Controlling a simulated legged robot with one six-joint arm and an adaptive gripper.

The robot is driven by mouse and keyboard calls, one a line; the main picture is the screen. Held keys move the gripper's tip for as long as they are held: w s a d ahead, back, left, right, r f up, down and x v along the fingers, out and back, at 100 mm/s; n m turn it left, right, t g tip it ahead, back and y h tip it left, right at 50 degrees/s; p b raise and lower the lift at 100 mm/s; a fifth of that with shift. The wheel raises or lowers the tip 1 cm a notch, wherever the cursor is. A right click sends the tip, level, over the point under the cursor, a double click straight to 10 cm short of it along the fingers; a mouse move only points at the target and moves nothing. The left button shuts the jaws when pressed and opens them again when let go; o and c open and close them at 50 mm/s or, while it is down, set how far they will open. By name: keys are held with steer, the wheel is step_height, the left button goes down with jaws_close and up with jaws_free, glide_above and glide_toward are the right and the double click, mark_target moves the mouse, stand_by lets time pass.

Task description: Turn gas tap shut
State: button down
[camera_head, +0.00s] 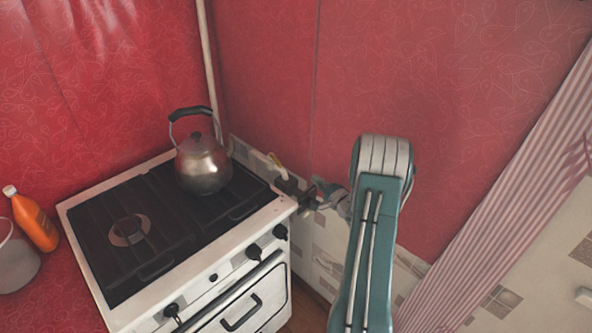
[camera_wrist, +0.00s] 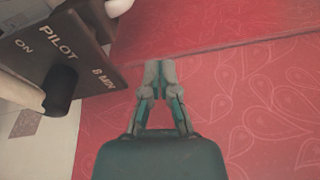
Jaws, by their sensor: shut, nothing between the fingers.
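A dark block (camera_head: 286,185) with a pale yellow piece (camera_head: 277,164) rising from it sits by the wall behind the stove's right corner; it appears to be the gas tap. In the head view my gripper (camera_head: 316,204) is small, close to the block, and partly unclear.
A white stove (camera_head: 125,318) with a dark top and black front knobs stands at left, with a metal kettle (camera_head: 203,165) on it. An orange bottle (camera_head: 36,222) and a pot (camera_head: 14,262) are left of it. A striped curtain (camera_head: 480,230) hangs at right.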

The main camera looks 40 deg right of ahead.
mark_target(275, 160)
steer(key=w, duration=0.3)
steer(key=w+a, duration=0.1)
steer(key=w, duration=0.3)
steer(key=w+a+r, duration=0.1)
steer(key=w, duration=0.2)
steer(key=shift+w+a, duration=0.1)
steer(key=shift+w, duration=0.15)
steer(key=shift+w+a+r, duration=0.1)
steer(key=shift+a+r, duration=0.05)
steer(key=shift+a, duration=0.25)
steer(key=shift+a, duration=0.7)
steer(key=shift+w+a, duration=0.25)
steer(key=shift+a, duration=0.55)
steer(key=shift+w+a, duration=0.35)
steer(key=shift+a, duration=0.3)
steer(key=shift+w+a, duration=0.35)
steer(key=shift+a, duration=0.25)
steer(key=shift+s+a, duration=0.1)
